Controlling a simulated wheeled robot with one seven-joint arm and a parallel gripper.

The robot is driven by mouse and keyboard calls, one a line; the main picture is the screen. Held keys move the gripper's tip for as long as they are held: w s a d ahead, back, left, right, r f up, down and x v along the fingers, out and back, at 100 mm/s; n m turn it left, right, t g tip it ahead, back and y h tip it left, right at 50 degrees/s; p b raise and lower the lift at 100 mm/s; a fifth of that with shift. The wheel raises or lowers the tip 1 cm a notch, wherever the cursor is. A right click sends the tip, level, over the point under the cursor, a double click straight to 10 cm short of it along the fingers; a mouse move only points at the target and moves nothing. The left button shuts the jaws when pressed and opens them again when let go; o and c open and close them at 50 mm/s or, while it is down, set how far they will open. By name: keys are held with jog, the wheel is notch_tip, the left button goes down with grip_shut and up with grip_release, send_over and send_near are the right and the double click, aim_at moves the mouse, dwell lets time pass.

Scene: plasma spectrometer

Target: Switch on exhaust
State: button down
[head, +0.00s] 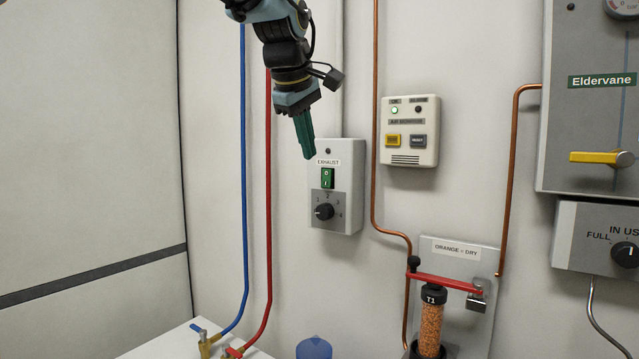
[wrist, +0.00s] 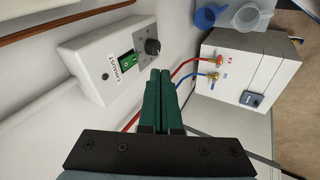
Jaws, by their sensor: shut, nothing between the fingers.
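The exhaust box (head: 348,213) is a pale box on the back wall, labelled EXHAUST. It has a green rocker switch (head: 327,178) marked O and I, a small dark lamp (head: 328,151) above it, and a black numbered knob (head: 324,211) below. In the wrist view the box (wrist: 90,66) lies to the upper left, with the green rocker (wrist: 128,64) and the knob (wrist: 152,46) showing. My gripper (head: 309,156) has green fingers, shut and empty, pointing down just above and left of the switch in the head view. It also shows in the wrist view (wrist: 160,72), apart from the switch.
An air monitoring panel (head: 409,130) with a lit green lamp is right of the exhaust box. A copper pipe (head: 375,120) runs between them. Blue (head: 243,150) and red (head: 268,190) hoses hang at left. A blue cup (head: 314,348) stands below.

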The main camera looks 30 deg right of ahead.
aim_at(323, 177)
jog(key=shift+w+d+r+t+y+b, duration=0.15)
jog(key=shift+d+r+t+y+b, duration=0.35)
jog(key=shift+d+r+t+y, duration=0.4)
jog(key=shift+w+a+f, duration=0.1)
jog(key=shift+a+f, duration=0.1)
jog(key=shift+f, duration=0.1)
jog(key=shift+w+d+f+p, duration=0.75)
jog(key=shift+w+d+f, duration=0.2)
jog(key=shift+w+f, duration=0.4)
jog(key=shift+w+d+f+p, duration=0.8)
jog(key=shift+w+d+f, duration=0.15)
jog(key=shift+f, duration=0.55)
jog(key=shift+w+d+f+p, duration=0.75)
jog(key=shift+w+d+f, duration=0.15)
jog(key=shift+w+f, duration=0.45)
jog(key=shift+s+f, duration=0.1)
jog(key=shift+f, duration=0.1)
